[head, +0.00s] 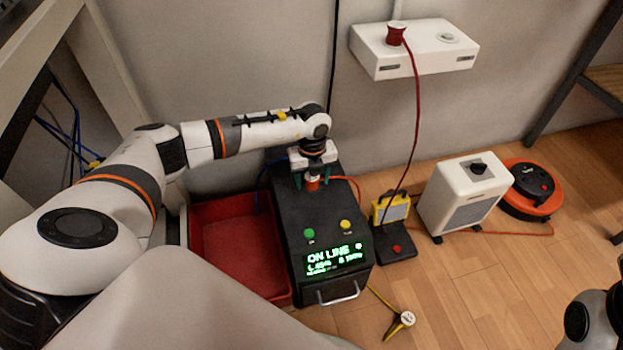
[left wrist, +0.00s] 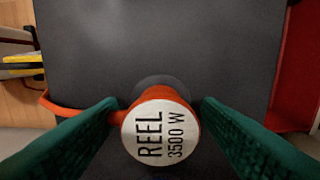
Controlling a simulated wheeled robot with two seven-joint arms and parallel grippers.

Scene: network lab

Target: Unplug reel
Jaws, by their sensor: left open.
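The orange reel plug (left wrist: 160,130) has a white top lettered "REEL 3500 W". It sits upright in the top of the black power unit (head: 290,215), whose green display reads "ON LINE". My left gripper (head: 312,178) points down over the unit's rear part. In the left wrist view its green fingers (left wrist: 158,108) are open, one on each side of the plug. Whether they touch it is unclear. The plug (head: 312,184) shows partly below the gripper in the head view. The orange and black cable reel (head: 530,190) lies on the floor at the right.
A red tray (head: 235,240) stands left of the unit. To the right are a yellow work lamp (head: 391,208), a white heater (head: 460,195) and orange cord on the floor. A white wall outlet box (head: 415,48) holds a red plug (head: 397,34).

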